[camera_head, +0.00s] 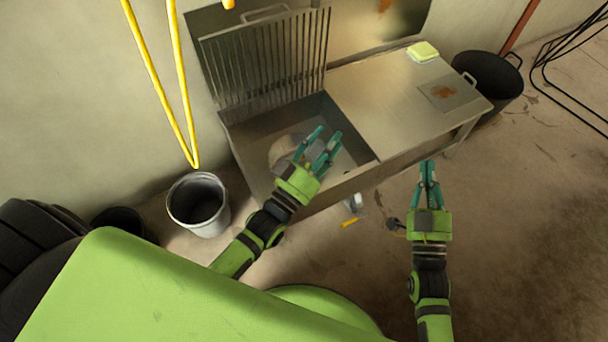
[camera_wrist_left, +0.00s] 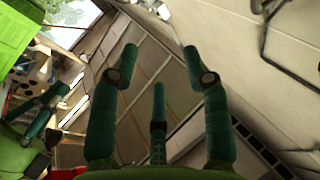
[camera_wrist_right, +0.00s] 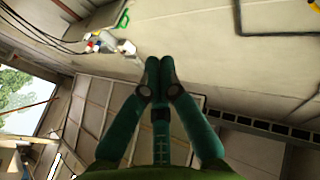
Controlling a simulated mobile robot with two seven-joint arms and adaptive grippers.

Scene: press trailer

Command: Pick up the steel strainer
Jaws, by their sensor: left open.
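A round, pale grey-brown thing (camera_head: 280,152), which looks like the steel strainer, lies in the sink basin (camera_head: 354,139) in the head view. My left gripper partly covers it, so its full shape is hidden. My left gripper (camera_head: 322,143) is open and empty over the basin, just right of the round thing; I cannot tell its height above it. Its spread fingers also show in the left wrist view (camera_wrist_left: 160,68). My right gripper (camera_head: 428,170) has its fingers together, in front of the sink unit; they meet in the right wrist view (camera_wrist_right: 160,70). Neither wrist view shows the strainer.
A slatted metal rack (camera_head: 268,62) stands upright behind the basin. A flat steel counter (camera_head: 385,95) with a yellow-green sponge (camera_head: 422,51) extends right. A grey bucket (camera_head: 198,204) stands left, a black tub (camera_head: 488,80) right. A yellow pipe (camera_head: 150,75) hangs at left.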

